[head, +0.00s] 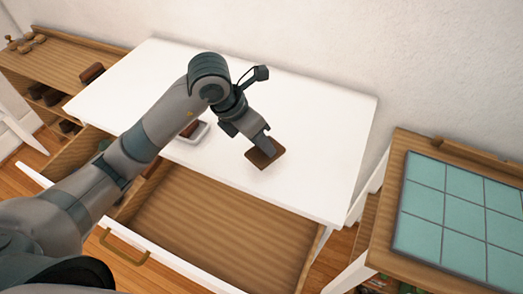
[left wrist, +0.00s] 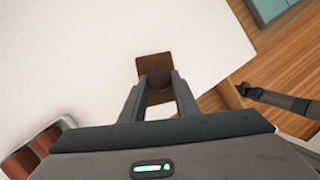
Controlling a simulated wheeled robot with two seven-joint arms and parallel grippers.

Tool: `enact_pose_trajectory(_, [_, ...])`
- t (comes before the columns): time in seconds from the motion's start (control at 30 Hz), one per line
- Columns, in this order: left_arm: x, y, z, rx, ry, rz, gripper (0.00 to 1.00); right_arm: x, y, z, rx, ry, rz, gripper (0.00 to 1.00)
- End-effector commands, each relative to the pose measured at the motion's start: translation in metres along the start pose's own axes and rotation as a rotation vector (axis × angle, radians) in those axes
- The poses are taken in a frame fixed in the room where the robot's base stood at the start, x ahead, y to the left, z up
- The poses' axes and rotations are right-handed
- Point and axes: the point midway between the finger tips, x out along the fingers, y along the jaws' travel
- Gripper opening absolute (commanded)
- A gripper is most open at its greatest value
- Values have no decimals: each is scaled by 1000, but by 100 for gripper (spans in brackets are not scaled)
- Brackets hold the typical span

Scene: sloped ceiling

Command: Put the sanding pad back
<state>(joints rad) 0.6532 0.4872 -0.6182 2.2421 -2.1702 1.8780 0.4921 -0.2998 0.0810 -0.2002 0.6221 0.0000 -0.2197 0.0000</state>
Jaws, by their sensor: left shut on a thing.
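The sanding pad (head: 262,156) is a flat brown block over the white tabletop (head: 325,120), near the front edge. My left gripper (head: 266,147) is shut on it from above. In the left wrist view the pad (left wrist: 153,65) sits between the tips of my two fingers (left wrist: 157,88). I cannot tell whether the pad touches the tabletop. A small white tray (head: 203,137) with a reddish-brown block in it stands left of the pad, partly behind my arm. What seems to be my right arm (left wrist: 285,100) shows at the right of the left wrist view; its jaws are unclear.
An open wooden drawer (head: 225,215) juts out below the table's front edge; its visible right part is empty. A stand with a teal tiled panel (head: 460,215) is at the right. A wooden shelf (head: 50,60) with several brown objects is at the left. The tabletop's right side is clear.

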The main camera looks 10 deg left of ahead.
Motion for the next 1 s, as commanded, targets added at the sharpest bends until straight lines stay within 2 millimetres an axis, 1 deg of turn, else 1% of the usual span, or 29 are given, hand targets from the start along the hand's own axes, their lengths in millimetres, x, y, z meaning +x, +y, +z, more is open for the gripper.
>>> enact_pose_trajectory(0.17, [6, 0, -3, -2, 2, -1, 0, -4, -2, -1, 0, 0, -2, 31])
enact_pose_trajectory(0.4, [30, 4, -13, -3, 3, -1, 0, -14, -3, -1, 1, 0, -3, 31])
enact_pose_trajectory(0.5, [35, 5, -15, 0, 0, -1, 0, -15, -3, -1, 0, -1, -3, 31])
enact_pose_trajectory(0.77, [36, 5, -15, 1, -1, 0, 0, -14, -3, -1, 1, -2, -3, 31])
enact_pose_trajectory(0.93, [40, 6, -17, 1, 0, 1, 0, -10, -2, 0, 1, -2, -2, 31])
enact_pose_trajectory(0.97, [39, 6, -16, 1, 0, 0, 35, -11, -2, 0, 1, -2, -2, 31])
enact_pose_trajectory(1.0, [39, 6, -16, 1, 0, 0, 45, -11, -2, 0, 1, -2, -2, 31])
